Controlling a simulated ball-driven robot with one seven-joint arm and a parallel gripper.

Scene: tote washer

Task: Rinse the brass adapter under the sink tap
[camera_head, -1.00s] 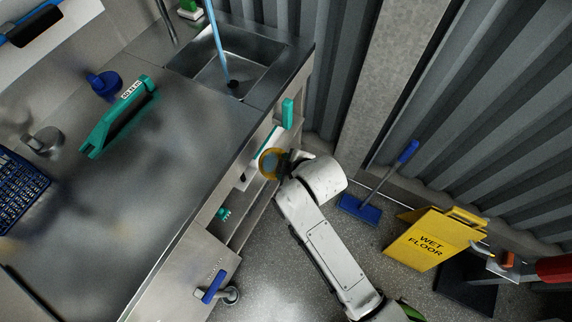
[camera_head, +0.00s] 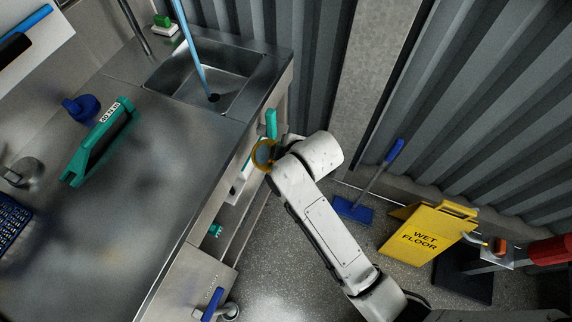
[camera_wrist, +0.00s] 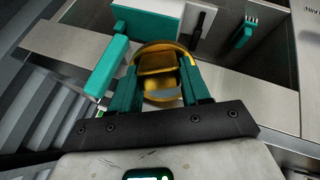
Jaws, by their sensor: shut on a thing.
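The brass adapter (camera_wrist: 160,70) is a golden ring-shaped piece, held between the two green fingers of my gripper (camera_wrist: 160,88) in the wrist view. In the head view the adapter (camera_head: 263,155) shows as a yellow ring beside the front of the steel counter, below its top, with my gripper mostly hidden behind my wrist. The sink (camera_head: 238,88) is a steel basin at the far end of the counter. A light blue stream (camera_head: 193,50) comes down into it, ending near the dark drain (camera_head: 213,97). The adapter is outside the sink, apart from the stream.
A green handled tool (camera_head: 100,142) and a blue round item (camera_head: 82,108) lie on the counter. A green block-like handle (camera_head: 271,124) stands at the counter front near the adapter.

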